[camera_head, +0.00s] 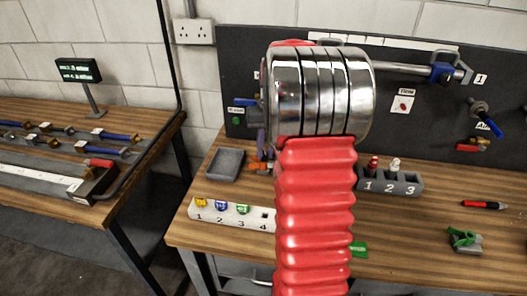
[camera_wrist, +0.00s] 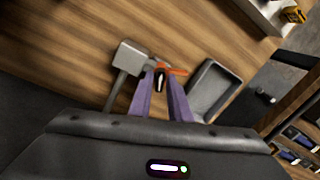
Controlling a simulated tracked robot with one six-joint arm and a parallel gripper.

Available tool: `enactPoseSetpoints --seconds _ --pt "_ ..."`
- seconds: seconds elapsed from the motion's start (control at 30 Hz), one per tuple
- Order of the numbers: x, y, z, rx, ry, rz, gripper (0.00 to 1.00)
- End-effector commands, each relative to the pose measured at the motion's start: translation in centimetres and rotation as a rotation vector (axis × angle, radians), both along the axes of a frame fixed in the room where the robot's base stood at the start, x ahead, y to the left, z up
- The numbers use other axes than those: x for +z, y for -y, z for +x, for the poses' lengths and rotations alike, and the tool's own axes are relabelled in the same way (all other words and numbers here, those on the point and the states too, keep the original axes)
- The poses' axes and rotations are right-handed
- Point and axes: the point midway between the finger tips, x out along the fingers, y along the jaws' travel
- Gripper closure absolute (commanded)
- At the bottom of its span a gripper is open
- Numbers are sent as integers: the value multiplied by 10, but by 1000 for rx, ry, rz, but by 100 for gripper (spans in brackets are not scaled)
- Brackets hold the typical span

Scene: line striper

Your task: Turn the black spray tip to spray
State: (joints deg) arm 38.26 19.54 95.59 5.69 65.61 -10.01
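In the wrist view, a small dark tip (camera_wrist: 160,82) with a pale spot shows between the fingertips of my gripper (camera_wrist: 161,79). I take it for the black spray tip; which way it is turned is too small to tell. An orange part (camera_wrist: 178,71) sits right beside it. My gripper's two purple fingers are apart, one on each side of the tip, with gaps showing. Whether either finger touches it I cannot tell. In the head view, my arm hides most of this spot; only some orange (camera_head: 258,166) shows at its left edge.
A grey block on a bar (camera_wrist: 132,56) stands close left of the fingers in the wrist view. A grey tray (camera_wrist: 234,84) lies close right. A white numbered rack (camera_head: 232,220) and grey numbered holder (camera_head: 413,185) stand on the bench. A dark tool board (camera_head: 430,130) rises behind.

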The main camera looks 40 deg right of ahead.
Motion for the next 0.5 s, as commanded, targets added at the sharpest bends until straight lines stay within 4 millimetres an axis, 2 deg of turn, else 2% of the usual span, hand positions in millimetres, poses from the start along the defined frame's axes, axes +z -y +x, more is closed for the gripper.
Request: enactPoseSetpoints --seconds 0.23,0.5 --pt "0 0 0 0 0 0 100" --pt "0 0 0 -28 0 0 100"
